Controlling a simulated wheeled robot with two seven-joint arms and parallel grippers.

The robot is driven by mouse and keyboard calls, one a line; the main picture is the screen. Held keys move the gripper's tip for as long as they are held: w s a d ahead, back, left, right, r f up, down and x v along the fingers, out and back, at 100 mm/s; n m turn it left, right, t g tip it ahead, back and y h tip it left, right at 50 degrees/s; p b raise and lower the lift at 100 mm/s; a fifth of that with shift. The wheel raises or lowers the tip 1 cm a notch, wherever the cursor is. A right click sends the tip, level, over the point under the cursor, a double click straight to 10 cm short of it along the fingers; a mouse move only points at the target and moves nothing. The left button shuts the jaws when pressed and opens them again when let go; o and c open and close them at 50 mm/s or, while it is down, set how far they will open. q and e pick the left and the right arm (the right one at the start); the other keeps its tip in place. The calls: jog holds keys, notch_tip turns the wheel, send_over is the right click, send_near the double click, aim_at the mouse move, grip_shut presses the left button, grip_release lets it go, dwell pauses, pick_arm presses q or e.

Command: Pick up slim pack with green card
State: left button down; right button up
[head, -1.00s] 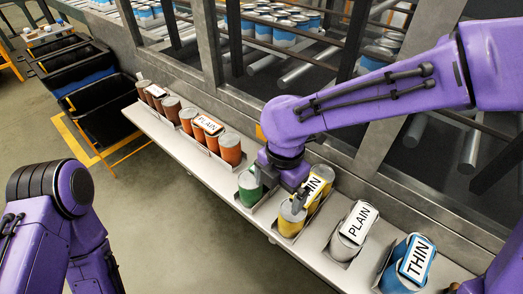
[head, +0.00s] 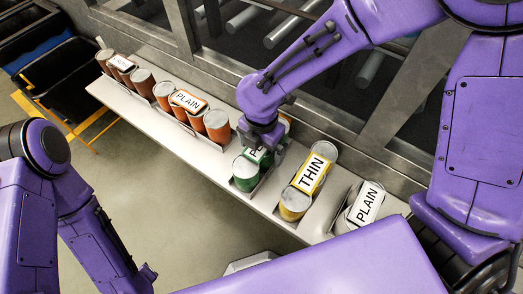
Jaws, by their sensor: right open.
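The slim pack with the green card (head: 245,174) stands on the light shelf, its green cans in a small holder. Its card is mostly hidden by my right gripper; only a strip with part of a letter shows. My right gripper (head: 265,153) is open and points down over this pack, its fingers around or just above the card; I cannot tell whether they touch it. My left arm is at the lower left, away from the shelf; its gripper end (head: 146,274) shows only in part, and its jaws cannot be made out.
An orange PLAIN pack (head: 189,103) and a brown pack (head: 122,66) stand left. A metal frame with rollers runs behind. Black bins (head: 64,75) stand at upper left.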

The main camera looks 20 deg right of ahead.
jog(key=shift+f, duration=0.6)
jog(key=shift+s+r, duration=0.1)
jog(key=shift+s, duration=0.15)
jog(key=shift+c, duration=0.9)
jog(key=c, duration=1.5)
jog(key=shift+r, duration=0.1)
jog(key=shift+c, duration=0.9)
